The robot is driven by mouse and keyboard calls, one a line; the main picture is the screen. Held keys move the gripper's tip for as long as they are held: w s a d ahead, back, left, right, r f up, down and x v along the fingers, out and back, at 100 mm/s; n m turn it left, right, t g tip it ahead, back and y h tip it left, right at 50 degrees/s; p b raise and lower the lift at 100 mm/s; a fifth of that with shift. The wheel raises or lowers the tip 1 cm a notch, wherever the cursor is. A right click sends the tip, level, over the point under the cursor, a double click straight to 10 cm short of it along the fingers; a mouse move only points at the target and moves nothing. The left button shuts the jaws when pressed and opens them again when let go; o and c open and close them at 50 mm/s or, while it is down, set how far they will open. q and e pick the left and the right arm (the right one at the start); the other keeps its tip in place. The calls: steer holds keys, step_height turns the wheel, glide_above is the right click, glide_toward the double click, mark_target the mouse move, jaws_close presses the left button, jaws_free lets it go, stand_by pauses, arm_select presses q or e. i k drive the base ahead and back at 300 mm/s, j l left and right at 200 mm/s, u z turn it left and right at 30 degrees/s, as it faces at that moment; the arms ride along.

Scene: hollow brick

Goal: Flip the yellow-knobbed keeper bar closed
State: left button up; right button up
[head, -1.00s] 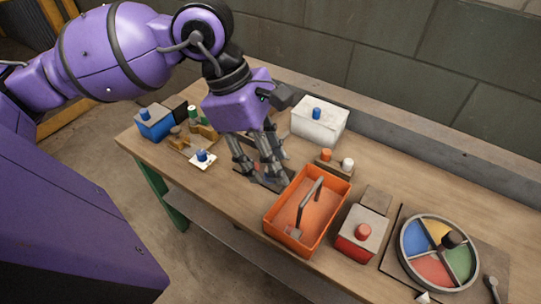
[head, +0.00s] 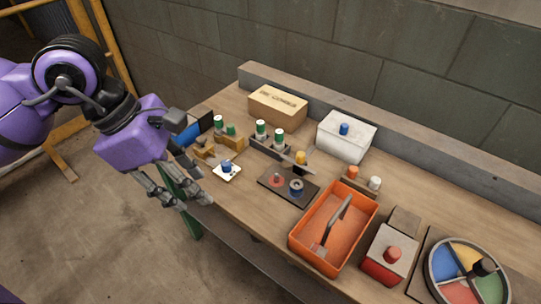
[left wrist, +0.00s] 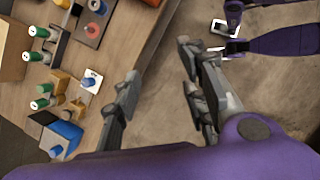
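The yellow knob (head: 300,157) stands by the grey keeper bar (head: 296,164), at the right end of a dark rack (head: 264,149) with two green-topped cylinders. The bar appears to reach out past the rack's right end, not over the cylinders; its exact pose is too small to tell. The left wrist view shows the yellow knob (left wrist: 63,4) at the top edge. My left gripper (head: 192,200) is open and empty, beyond the table's front edge and well apart from the bar. Its spread fingers (left wrist: 160,85) show in the left wrist view.
A dark plate (head: 271,189) with red and blue pieces lies in front of the bar. An orange tote (head: 313,265) stands to the right, and a white box (head: 350,149) and cardboard box (head: 278,106) behind. A white switch plate (head: 229,176) lies near the front edge.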

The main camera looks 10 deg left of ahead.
mark_target(301, 157)
steer(key=j+z, duration=0.2)
steer(key=z, duration=0.25)
steer(key=j+z, duration=0.15)
steer(key=z, duration=0.3)
steer(key=j+z, duration=0.2)
steer(key=z, duration=0.3)
